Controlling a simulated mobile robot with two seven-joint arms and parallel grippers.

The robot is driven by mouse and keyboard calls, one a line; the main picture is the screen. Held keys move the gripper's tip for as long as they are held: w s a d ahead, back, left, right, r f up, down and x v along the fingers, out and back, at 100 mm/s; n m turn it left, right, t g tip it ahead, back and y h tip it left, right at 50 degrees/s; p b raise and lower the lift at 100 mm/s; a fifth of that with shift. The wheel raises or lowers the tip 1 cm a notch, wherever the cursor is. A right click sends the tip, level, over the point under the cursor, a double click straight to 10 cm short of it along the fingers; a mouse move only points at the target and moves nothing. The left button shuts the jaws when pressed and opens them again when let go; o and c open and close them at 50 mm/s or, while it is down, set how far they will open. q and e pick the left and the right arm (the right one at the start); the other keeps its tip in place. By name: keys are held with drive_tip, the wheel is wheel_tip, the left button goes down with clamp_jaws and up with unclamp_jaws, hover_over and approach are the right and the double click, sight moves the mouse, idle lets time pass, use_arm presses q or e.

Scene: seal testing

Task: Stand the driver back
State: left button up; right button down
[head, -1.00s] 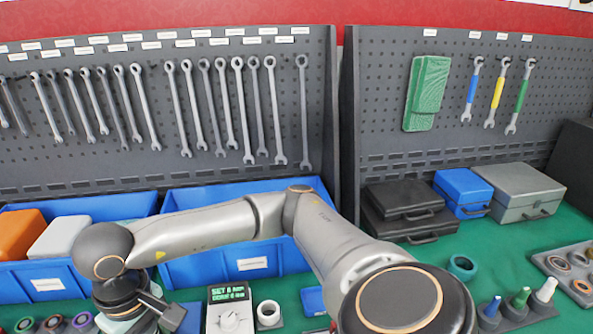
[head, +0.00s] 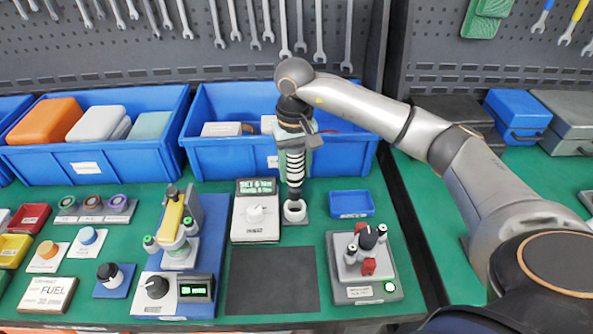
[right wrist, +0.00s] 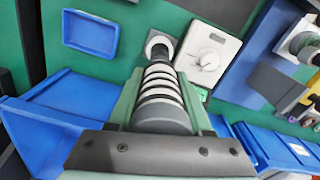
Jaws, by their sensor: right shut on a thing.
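The driver (head: 294,168) is a dark cylinder with black and white bands on its body and a thin dark lower end. My right gripper (head: 296,140) is shut on its upper part and holds it upright. The driver's lower end meets or hangs just over the white ring-shaped stand (head: 295,217); I cannot tell how far inside it is. In the right wrist view the driver (right wrist: 160,98) lies between the green fingers, and the stand (right wrist: 160,38) shows beyond its end. My left gripper is not in view.
A control box with a white dial (head: 255,228) stands close left of the stand. A small blue tray (head: 351,204) lies to its right. A dark mat (head: 272,281) is in front, with a grey tester (head: 362,294) to its right. Blue bins (head: 225,156) stand behind.

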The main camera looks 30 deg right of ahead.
sight(295, 190)
drive_tip(key=shift+f+b, duration=1.2)
drive_tip(key=shift+f, duration=0.8)
drive_tip(key=shift+f, duration=0.2)
drive_tip(key=shift+f+b, duration=0.45)
drive_tip(key=shift+b, duration=0.25)
drive_tip(key=shift+f+b, duration=0.75)
drive_tip(key=shift+b, duration=0.05)
idle(1.0)
drive_tip(key=shift+c, duration=1.2)
unclamp_jaws()
drive_tip(key=shift+f, duration=0.1)
wheel_tip(295, 190, up, 9)
drive_tip(key=p, duration=0.6)
